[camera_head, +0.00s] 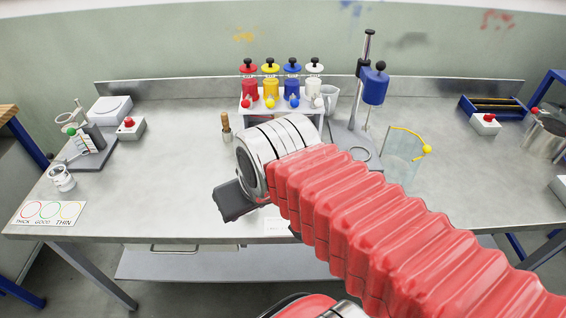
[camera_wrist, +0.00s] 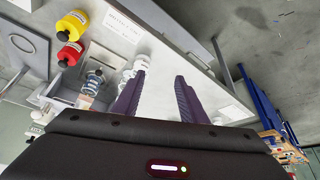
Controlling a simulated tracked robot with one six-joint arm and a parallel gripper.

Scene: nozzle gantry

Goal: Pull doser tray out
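A handle (camera_head: 175,249) shows under the front edge of the bench, left of centre. I cannot tell whether it belongs to the doser tray. Red, yellow, blue and white dosers stand on a pale rack (camera_head: 246,112) at the back middle. My gripper (camera_wrist: 160,77) is open, with two dark purple fingers apart and nothing visible between them. In the head view its dark body (camera_head: 236,203) is over the front part of the bench, above and right of the handle; its fingertips are hidden there. A slim grey bar (camera_wrist: 200,45) lies beyond the fingers in the wrist view.
A white label (camera_head: 278,225) lies near the bench's front edge. A card with coloured rings (camera_head: 48,212) lies front left. The left middle of the bench (camera_head: 155,190) is clear.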

